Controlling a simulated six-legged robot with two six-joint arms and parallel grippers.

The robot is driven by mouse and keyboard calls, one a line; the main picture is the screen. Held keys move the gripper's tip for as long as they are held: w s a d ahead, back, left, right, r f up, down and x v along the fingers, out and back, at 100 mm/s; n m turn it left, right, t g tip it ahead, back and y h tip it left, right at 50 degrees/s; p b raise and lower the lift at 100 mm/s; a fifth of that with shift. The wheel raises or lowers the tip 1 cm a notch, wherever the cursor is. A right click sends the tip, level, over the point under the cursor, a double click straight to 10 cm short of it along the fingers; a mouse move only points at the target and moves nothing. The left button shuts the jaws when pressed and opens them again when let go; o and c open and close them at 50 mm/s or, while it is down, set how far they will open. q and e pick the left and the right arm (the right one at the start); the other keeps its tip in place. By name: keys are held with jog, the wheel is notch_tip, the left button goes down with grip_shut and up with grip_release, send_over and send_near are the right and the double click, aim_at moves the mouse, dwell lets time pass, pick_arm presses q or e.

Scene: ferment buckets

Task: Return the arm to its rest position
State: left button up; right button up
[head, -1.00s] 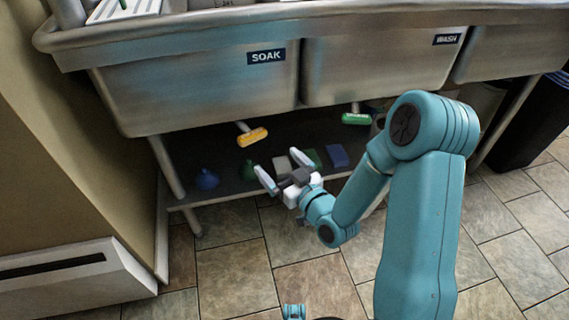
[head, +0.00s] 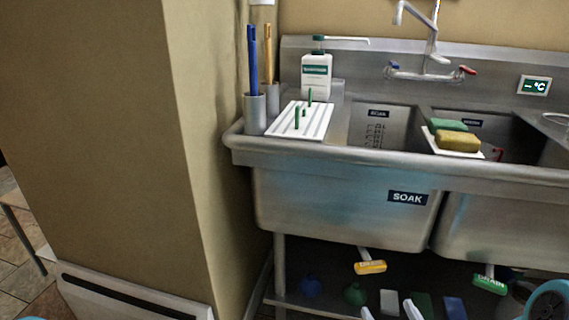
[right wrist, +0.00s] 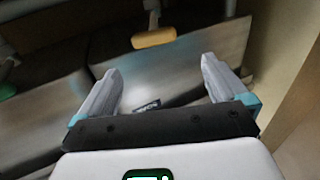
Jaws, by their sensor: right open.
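My right gripper (head: 389,310) shows only as two pale fingertips at the bottom edge of the head view, in front of the lower shelf under the sink. In the right wrist view my right gripper (right wrist: 160,66) has its two grey fingers spread wide, with nothing between them. The orange drain handle (right wrist: 154,37) is beyond the fingertips there. A bit of my teal right arm shows at the lower right corner of the head view; the rest is out of frame. My left gripper is not in view.
The steel sink's SOAK basin (head: 330,205) overhangs the shelf. Blocks, including a white one (head: 389,302), lie on the shelf. A wall (head: 130,140) stands left. A white drainboard (head: 300,119) is on the sink.

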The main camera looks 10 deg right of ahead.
jog(key=s+a+f+n+g+y, duration=0.2)
jog(key=a+f+g+y, duration=0.35)
jog(key=a+f, duration=0.9)
jog(key=s+a+f+m+g+h, duration=0.1)
jog(key=s+a+f+m+g, duration=0.1)
jog(key=s+f+g, duration=0.35)
jog(key=s+a+f+m+g+h, duration=0.1)
jog(key=s+f+m+g, duration=0.15)
jog(key=s+g, duration=0.55)
notch_tip(320, 180, up, 29)
jog(key=s+t+p, duration=0.1)
jog(key=s+p, duration=0.1)
jog(key=p, duration=2.7)
jog(key=shift+s+a+f+n, duration=0.15)
jog(key=shift+a+f+n, duration=0.1)
jog(key=shift+n, duration=0.1)
jog(key=shift+y, duration=0.25)
